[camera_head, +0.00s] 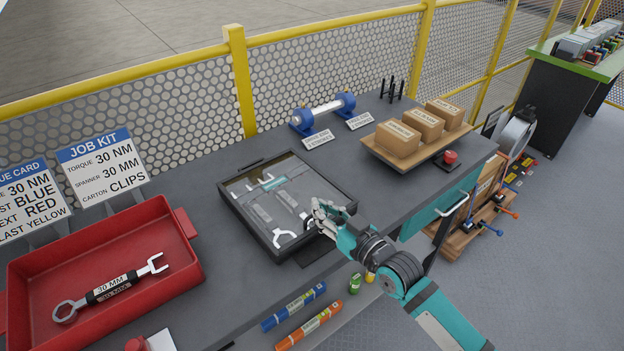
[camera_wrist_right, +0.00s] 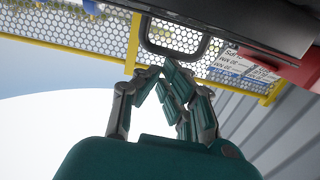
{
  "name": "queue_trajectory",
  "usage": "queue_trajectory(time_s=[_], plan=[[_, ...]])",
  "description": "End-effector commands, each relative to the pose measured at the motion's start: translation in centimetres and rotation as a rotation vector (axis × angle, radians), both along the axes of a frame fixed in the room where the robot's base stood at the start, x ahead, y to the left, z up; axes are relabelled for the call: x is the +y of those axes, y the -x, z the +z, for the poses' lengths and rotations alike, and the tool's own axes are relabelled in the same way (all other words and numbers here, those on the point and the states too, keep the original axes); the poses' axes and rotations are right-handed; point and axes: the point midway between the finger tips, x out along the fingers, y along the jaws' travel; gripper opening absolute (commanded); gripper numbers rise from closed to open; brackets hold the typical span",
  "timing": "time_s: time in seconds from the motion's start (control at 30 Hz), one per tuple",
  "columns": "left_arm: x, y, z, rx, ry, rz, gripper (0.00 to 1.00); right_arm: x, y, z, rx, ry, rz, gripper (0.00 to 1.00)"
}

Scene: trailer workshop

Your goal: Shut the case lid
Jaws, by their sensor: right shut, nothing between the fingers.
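The dark flat case (camera_head: 252,222) lies on the bench in the head view. Its see-through lid (camera_head: 318,178) lies over the spanners and a teal item inside. The lid looks down or nearly down; I cannot tell whether it is fully flush. My right gripper (camera_head: 322,212) is at the case's right front edge, its fingers together and empty. It hides part of that edge. In the right wrist view my fingers (camera_wrist_right: 172,82) are just below a dark loop handle (camera_wrist_right: 175,50), and I cannot tell if they touch it. My left gripper is out of view.
A red tray (camera_head: 186,262) with a 30 MM spanner (camera_head: 110,288) is at left. Behind the case stands a blue-ended roller holder (camera_head: 322,115). A wooden tray (camera_head: 378,158) with cartons and a red button (camera_head: 450,157) are at right. Blue and orange tubes lie below the front edge.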

Motion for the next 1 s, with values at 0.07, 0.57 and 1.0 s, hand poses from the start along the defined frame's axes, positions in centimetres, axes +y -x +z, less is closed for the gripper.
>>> queue_trajectory(time_s=[0.07, 0.57, 1.0], plan=[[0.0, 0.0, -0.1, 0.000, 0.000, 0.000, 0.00, -0.1, 0.2, -0.9, 0.016, 0.009, 0.001, 0.00], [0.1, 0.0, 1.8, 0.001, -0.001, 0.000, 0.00, 0.0, -0.2, 1.1, 0.020, 0.013, 0.000, 0.00], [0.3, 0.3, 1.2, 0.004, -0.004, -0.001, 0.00, -3.7, 3.9, 2.4, 0.006, 0.006, -0.005, 0.00]])
